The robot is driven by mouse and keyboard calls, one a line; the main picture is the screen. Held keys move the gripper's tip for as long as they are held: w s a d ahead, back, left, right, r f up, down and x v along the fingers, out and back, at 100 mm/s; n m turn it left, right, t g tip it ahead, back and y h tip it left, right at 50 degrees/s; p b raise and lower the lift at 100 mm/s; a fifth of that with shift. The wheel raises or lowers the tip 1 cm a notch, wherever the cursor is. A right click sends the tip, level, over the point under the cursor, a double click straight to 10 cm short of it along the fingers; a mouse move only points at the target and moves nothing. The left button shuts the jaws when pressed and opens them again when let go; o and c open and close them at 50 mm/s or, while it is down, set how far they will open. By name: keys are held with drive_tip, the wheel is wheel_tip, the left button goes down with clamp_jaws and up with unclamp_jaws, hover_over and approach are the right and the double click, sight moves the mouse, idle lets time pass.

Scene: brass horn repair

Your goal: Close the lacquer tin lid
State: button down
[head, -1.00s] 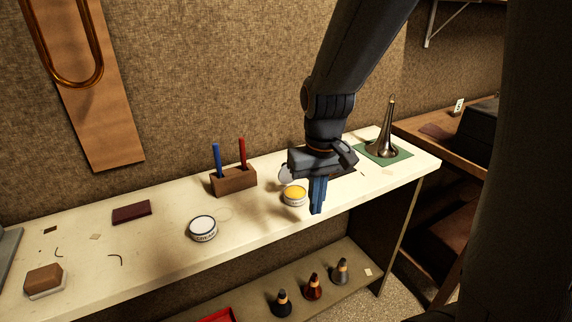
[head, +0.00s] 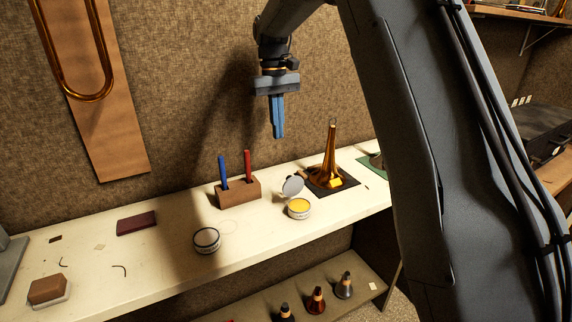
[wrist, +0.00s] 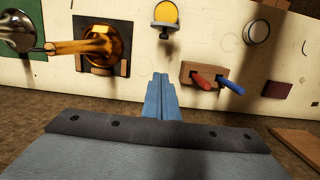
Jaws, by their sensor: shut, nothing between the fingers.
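The lacquer tin (head: 299,209) stands open on the bench, with yellow contents. Its round grey lid (head: 293,186) stands tilted up at the tin's back left edge. In the wrist view the tin (wrist: 166,12) is at the top middle, with the lid (wrist: 163,31) on its near side. My gripper (head: 278,136) points down, high above the back of the bench, above and left of the tin and touching nothing. Its blue fingers are together and empty, and they also show in the wrist view (wrist: 160,78).
A wooden block (head: 238,193) with a blue and a red handle stands left of the tin. A brass bell (head: 329,165) on a dark mat is close behind right. A second, closed tin (head: 207,240) is at the front left. The bench front between the tins is clear.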

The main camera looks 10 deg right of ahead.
sight(291, 184)
drive_tip(key=s+d+f+p, duration=0.1)
drive_tip(key=s+f+p, duration=0.4)
drive_tip(key=f, duration=0.4)
drive_tip(key=shift+d+f, duration=0.2)
drive_tip(key=shift+f, duration=0.05)
